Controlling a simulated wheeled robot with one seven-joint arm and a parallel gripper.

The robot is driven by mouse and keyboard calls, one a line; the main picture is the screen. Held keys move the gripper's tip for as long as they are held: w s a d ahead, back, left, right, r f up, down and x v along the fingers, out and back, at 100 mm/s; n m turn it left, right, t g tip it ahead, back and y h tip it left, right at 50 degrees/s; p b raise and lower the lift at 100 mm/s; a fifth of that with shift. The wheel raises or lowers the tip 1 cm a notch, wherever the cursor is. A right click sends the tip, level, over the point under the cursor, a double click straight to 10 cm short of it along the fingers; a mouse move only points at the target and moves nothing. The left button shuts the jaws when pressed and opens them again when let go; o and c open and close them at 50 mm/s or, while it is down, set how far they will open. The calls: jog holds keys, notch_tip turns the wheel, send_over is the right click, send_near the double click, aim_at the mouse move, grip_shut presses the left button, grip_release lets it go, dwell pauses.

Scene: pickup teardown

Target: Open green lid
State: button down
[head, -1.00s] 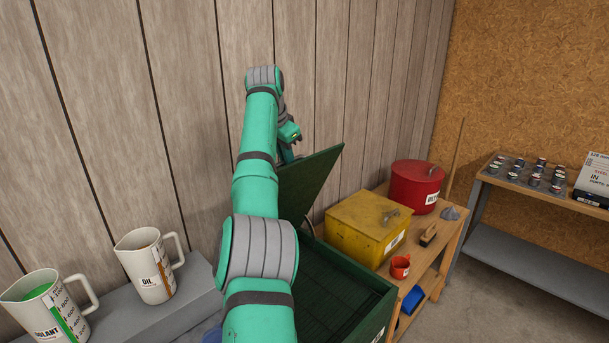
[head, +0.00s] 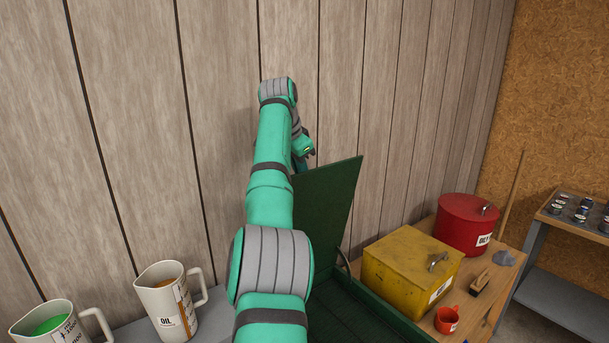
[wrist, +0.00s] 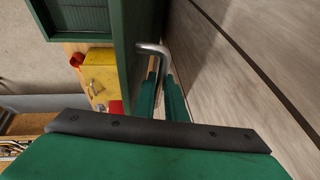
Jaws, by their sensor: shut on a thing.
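The green lid (head: 330,200) stands raised, close to upright, at the back of the green box (head: 375,312), which is open. My gripper (wrist: 162,95) is shut on the lid's bent metal handle (wrist: 152,48), seen between the fingers in the wrist view. The lid shows edge-on there (wrist: 128,50), beside the fingers, and the box (wrist: 85,20) is at the top. In the head view my arm hides the lid's left part and the grip on the handle.
The wooden plank wall (head: 220,120) is close behind the lid and gripper. A yellow box (head: 410,265), a red canister (head: 467,222) and a red mug (head: 446,320) stand on a bench at right. An oil jug (head: 168,300) and a coolant jug (head: 50,322) stand at left.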

jog(key=c, duration=1.8)
grip_release()
jog(key=shift+s+a, duration=0.1)
jog(key=shift+a, duration=0.4)
jog(key=shift+d, duration=0.3)
jog(key=shift+r, duration=0.25)
jog(key=v, duration=1)
jog(key=shift+s+a+r, duration=0.1)
jog(key=shift+s+r, duration=0.05)
jog(key=shift+s, duration=0.1)
